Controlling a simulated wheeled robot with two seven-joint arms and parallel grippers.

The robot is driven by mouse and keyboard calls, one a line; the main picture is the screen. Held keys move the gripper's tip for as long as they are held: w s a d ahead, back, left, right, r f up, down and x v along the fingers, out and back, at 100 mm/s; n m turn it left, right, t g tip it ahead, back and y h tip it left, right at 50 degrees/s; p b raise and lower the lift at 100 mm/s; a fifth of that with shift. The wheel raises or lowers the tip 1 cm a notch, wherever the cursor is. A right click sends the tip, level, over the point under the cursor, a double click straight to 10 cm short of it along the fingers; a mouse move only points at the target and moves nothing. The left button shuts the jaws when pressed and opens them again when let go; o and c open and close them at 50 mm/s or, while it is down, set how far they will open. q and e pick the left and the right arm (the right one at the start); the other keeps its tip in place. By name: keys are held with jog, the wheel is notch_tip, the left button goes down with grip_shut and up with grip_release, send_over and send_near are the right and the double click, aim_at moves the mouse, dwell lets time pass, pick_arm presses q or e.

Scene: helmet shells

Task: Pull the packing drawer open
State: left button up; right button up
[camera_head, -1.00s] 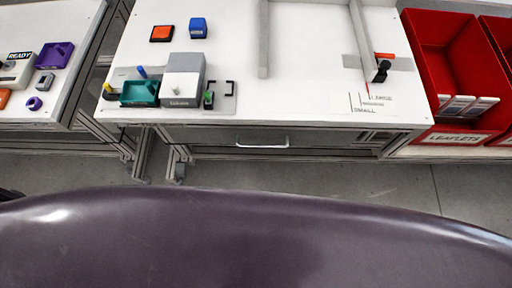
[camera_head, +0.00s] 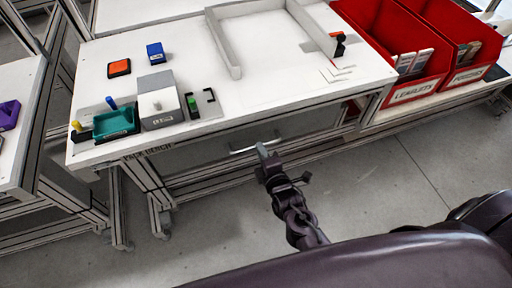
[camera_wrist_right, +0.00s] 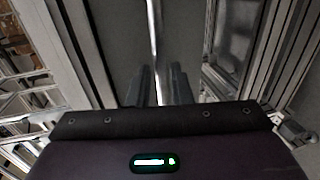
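The packing drawer (camera_head: 205,150) is a grey front under the white bench top and looks closed in the head view. Its light bar handle (camera_head: 240,149) runs along the front. My right gripper (camera_head: 264,150) is at the handle's right part. In the right wrist view the handle (camera_wrist_right: 154,40) runs down toward the gap between the two fingers of the right gripper (camera_wrist_right: 163,88). My left gripper is not in view.
The white bench top (camera_head: 270,85) carries a grey box (camera_head: 160,115), a teal tray (camera_head: 115,122) and an orange pad (camera_head: 119,68). Red bins (camera_head: 420,90) stand at the right. The floor (camera_head: 380,180) before the bench is clear apart from my arm.

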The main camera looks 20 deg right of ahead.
jog(key=x, duration=0.3)
jog(key=shift+w+a, duration=0.1)
jog(key=shift+w+f, duration=0.1)
jog(key=shift+w, duration=0.05)
grip_shut()
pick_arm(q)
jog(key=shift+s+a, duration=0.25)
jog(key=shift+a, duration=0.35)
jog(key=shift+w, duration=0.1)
